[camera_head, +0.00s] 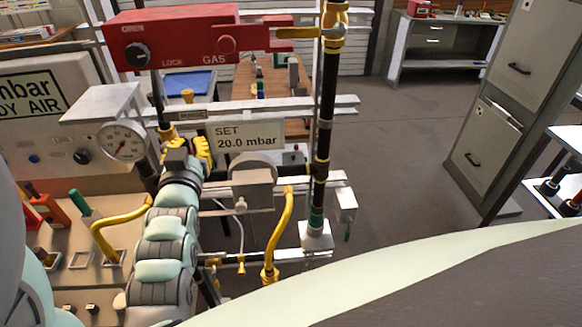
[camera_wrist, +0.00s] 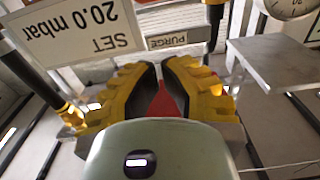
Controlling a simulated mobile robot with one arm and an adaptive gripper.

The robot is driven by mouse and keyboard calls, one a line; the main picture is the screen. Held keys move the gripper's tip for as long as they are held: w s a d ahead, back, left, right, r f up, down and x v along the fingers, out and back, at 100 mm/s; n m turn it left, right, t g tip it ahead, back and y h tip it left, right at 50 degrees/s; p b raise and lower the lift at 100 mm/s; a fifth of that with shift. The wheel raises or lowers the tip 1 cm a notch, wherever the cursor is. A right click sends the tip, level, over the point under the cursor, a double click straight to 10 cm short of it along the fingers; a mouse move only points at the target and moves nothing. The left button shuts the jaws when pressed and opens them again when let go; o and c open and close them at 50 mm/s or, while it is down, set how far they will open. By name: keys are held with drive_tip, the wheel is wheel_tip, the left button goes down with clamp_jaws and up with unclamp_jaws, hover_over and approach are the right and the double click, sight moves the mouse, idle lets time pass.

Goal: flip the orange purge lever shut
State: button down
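My gripper (camera_wrist: 162,66) has yellow ribbed fingers and is just by the small PURGE label (camera_wrist: 167,41). In the wrist view the fingers slant inward, with a narrow gap at the tips. A red-orange piece (camera_wrist: 165,101) shows in that gap; it may be the purge lever, but most of it is hidden, and I cannot tell if the fingers touch it. In the head view my gripper (camera_head: 188,148) is below the PURGE label (camera_head: 192,115) and left of the SET 20.0 mbar sign (camera_head: 246,136); no lever stands out there.
The red GAS box (camera_head: 185,45) is above my gripper. A pressure gauge (camera_head: 123,141) is close to its left. A grey regulator (camera_head: 254,180), a black vertical pipe (camera_head: 325,110) and yellow pipes (camera_head: 281,230) stand to the right. Open floor (camera_head: 400,150) lies farther right.

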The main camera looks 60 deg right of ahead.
drive_tip(key=b+v, duration=0.2)
drive_tip(key=v, duration=0.4)
drive_tip(key=shift+b, duration=0.35)
drive_tip(key=shift+r, duration=0.1)
